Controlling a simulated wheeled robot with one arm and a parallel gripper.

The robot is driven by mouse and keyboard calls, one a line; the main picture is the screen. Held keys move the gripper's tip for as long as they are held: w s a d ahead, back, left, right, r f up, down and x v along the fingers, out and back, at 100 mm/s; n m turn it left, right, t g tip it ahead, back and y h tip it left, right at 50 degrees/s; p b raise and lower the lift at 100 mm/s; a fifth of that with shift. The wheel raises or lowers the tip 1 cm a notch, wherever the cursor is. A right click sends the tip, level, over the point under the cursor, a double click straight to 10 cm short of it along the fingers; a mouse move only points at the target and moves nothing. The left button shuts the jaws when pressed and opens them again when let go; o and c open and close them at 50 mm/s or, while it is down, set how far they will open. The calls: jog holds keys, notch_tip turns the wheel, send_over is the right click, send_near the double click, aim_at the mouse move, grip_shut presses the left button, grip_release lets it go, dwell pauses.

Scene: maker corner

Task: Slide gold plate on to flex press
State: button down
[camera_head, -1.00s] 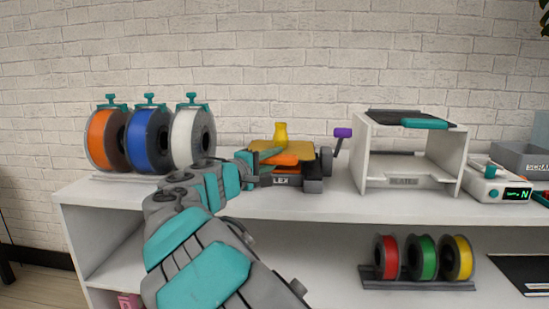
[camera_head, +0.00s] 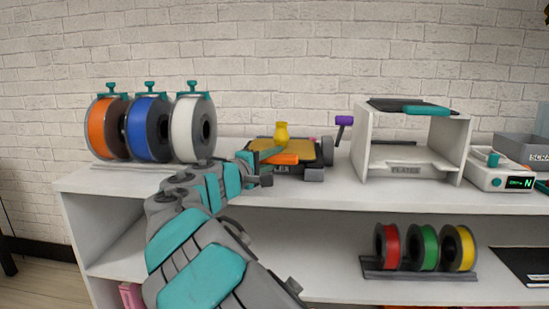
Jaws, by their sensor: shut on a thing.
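The flex press (camera_head: 312,174) is a low dark grey device on the shelf top, with a purple-knobbed lever (camera_head: 343,121) at its right. The gold plate (camera_head: 306,145) lies at the top of the press, with an orange piece (camera_head: 287,158) at its front edge. A yellow vase-shaped piece (camera_head: 281,135) stands at the plate's back. My gripper (camera_head: 268,156) comes in from the left, shut on the plate near its front left. The fingertips are small and partly hidden. I cannot tell how fully the plate is seated.
Orange, blue and white spools (camera_head: 150,128) stand left of my arm. A white rack labelled PLATES (camera_head: 362,150) stands right of the lever. A white device with a green display (camera_head: 500,176) is farther right. Red, green and yellow spools (camera_head: 426,247) sit on the lower shelf.

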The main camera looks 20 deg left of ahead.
jog(key=c, duration=0.6)
grip_release()
jog(key=shift+c, duration=0.2)
jog(key=shift+o, duration=0.2)
jog(key=o, duration=0.6)
jog(key=shift+f, duration=0.3)
jog(key=shift+f+b, duration=0.3)
jog(key=shift+b, duration=0.15)
jog(key=shift+s+f, duration=0.1)
jog(key=shift+s, duration=0.05)
jog(key=shift+s+d, duration=0.1)
jog(key=shift+s, duration=0.25)
jog(key=shift+s+d+b, duration=0.15)
jog(key=shift+s+b, duration=0.3)
jog(key=shift+s, duration=0.2)
